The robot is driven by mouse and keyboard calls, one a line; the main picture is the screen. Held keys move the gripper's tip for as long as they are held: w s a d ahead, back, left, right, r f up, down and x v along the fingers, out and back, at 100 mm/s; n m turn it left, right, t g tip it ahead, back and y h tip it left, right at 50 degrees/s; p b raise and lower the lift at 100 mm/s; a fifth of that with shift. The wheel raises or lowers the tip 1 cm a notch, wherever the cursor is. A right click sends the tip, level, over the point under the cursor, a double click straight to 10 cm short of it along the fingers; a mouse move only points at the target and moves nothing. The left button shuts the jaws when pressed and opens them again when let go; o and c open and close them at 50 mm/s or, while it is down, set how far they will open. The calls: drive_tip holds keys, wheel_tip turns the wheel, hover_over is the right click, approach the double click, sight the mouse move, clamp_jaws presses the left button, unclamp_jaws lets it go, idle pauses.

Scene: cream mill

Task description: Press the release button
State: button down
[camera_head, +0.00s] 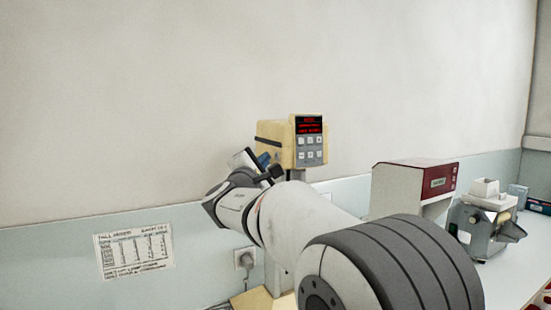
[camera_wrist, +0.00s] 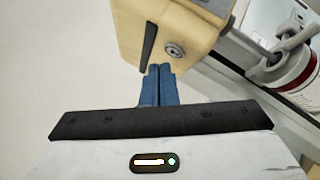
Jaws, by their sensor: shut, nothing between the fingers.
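A cream box-shaped instrument (camera_head: 276,139) with a red lit display (camera_head: 309,125) and a small grey keypad (camera_head: 311,150) stands near the wall. In the wrist view, the same cream box (camera_wrist: 190,25) shows a dark strip and a round grey metal button or knob (camera_wrist: 174,50) on its side face; I cannot tell for certain whether this is the release button. My gripper (camera_wrist: 160,68) has blue fingers pressed together, empty, with the tips just below and left of the round part. I cannot tell whether they touch the box. In the head view, my gripper (camera_head: 264,160) is partly hidden beside the box.
A white and red machine (camera_head: 400,187) and a grey mill-like device (camera_head: 477,222) stand on the counter to the right. A paper sheet (camera_head: 134,250) and a wall socket (camera_head: 244,258) are on the wall at left. The wall left of the box is clear.

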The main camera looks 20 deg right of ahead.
drive_tip(key=shift+d+f, duration=0.1)
drive_tip(key=shift+w+d+b, duration=0.1)
drive_tip(key=shift+d+b, duration=0.2)
drive_tip(key=shift+b, duration=0.15)
drive_tip(key=shift+d+b, duration=0.3)
drive_tip(key=shift+b, duration=0.05)
idle(0.3)
drive_tip(key=shift+a, duration=0.1)
drive_tip(key=shift+a+b, duration=0.3)
drive_tip(key=shift+a, duration=0.3)
drive_tip(key=shift+s+a+b, duration=0.15)
drive_tip(key=shift+s+a, duration=0.05)
drive_tip(key=shift+a, duration=0.65)
drive_tip(key=shift+s+a+b, duration=0.1)
drive_tip(key=shift+s+a, duration=0.1)
drive_tip(key=shift+a, duration=0.6)
drive_tip(key=shift+s+a+b, duration=0.15)
drive_tip(key=shift+s+a, duration=0.05)
drive_tip(key=shift+a, duration=0.65)
